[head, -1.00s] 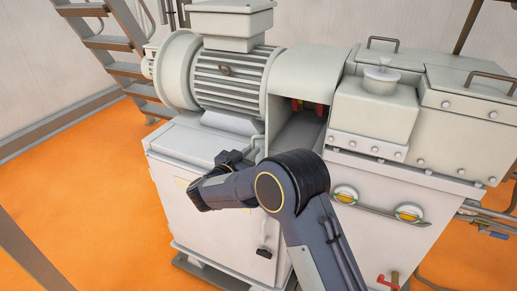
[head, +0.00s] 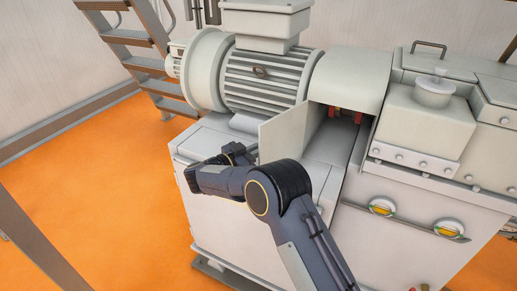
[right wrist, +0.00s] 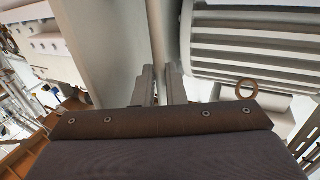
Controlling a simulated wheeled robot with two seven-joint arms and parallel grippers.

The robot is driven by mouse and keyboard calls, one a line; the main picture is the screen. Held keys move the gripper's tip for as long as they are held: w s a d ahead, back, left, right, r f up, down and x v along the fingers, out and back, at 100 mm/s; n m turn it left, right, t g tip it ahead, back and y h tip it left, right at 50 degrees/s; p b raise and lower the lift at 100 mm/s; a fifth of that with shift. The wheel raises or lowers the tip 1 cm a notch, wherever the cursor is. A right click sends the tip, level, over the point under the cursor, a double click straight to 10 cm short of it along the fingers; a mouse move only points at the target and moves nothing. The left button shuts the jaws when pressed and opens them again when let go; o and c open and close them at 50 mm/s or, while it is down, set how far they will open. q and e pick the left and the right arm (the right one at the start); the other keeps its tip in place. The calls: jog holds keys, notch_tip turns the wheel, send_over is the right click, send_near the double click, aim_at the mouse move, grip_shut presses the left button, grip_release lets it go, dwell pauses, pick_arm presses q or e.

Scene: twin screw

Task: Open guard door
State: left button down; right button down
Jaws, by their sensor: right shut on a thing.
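The guard door (head: 284,132) is a pale grey panel. In the head view it stands swung out from the machine's front, beside a dark opening (head: 345,112) with red parts inside. My right gripper (head: 236,152) is at the door's outer left edge, with its arm coming in from the lower right. In the right wrist view the two fingers (right wrist: 158,88) are shut on a thin pale upright strip (right wrist: 156,35), which looks like the door's edge or handle. The exact contact is partly hidden. My left gripper is in neither view.
The ribbed motor (head: 262,75) stands behind and left of the door. A lidded box (head: 425,120) with a knob is to the right, above two yellow-marked latches (head: 382,207). Brown steps (head: 140,62) stand at the back left. The orange floor (head: 90,200) at left is clear.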

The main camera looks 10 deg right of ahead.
jog(key=shift+w+d+r+g, duration=0.1)
jog(key=shift+g, duration=0.2)
jog(key=c, duration=1.5)
grip_release()
jog(key=shift+d, duration=0.1)
jog(key=b+v, duration=0.1)
jog(key=v, duration=0.7)
